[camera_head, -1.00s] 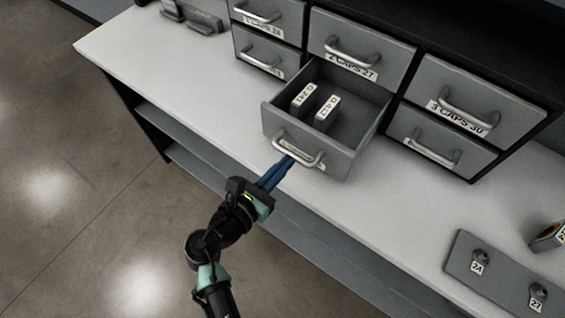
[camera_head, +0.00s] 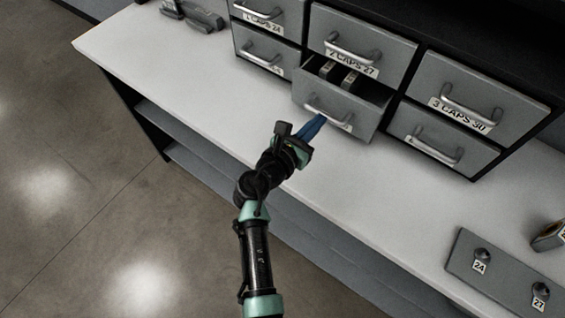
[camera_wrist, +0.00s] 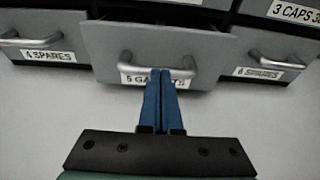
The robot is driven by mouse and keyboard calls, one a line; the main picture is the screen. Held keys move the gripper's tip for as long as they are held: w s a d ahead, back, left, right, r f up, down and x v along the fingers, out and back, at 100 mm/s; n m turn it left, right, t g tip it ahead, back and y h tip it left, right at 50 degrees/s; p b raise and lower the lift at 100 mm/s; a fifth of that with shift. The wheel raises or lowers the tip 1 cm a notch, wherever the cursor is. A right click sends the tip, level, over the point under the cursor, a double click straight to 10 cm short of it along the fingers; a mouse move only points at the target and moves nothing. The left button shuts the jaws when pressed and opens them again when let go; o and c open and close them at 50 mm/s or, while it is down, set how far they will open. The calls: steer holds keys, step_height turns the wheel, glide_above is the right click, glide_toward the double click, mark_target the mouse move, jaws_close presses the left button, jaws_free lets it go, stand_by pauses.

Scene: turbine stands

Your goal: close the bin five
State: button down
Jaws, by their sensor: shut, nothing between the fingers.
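Bin five is a grey drawer (camera_head: 335,105) in the bottom row, under the bin labelled 2 CAPS 27. It is partly pulled out, and two small boxes (camera_head: 348,79) show inside at its back. In the wrist view its front (camera_wrist: 110,47) carries a silver handle (camera_wrist: 186,73) and a label starting with 5, partly hidden by my fingers. My gripper (camera_head: 321,118) is shut and empty, its blue fingertips at the front of the drawer by the handle. In the wrist view the fingertips (camera_wrist: 161,72) overlap the handle's middle; whether they touch it is unclear.
The bins labelled 4 SPARES (camera_wrist: 30,50) and 6 SPARES (camera_wrist: 265,60) flank it, both shut. Bin 3 CAPS 30 (camera_head: 480,95) is shut at upper right.

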mark_target(335, 102)
steer(key=x, duration=0.2)
steer(key=b+x, duration=0.1)
steer(key=x, duration=0.1)
steer(key=r+x, duration=0.1)
steer(key=x, duration=0.1)
steer(key=shift+w+d, duration=0.1)
steer(key=shift+d, duration=0.05)
steer(key=shift+w+d+r, duration=0.1)
steer(key=shift+r, duration=0.2)
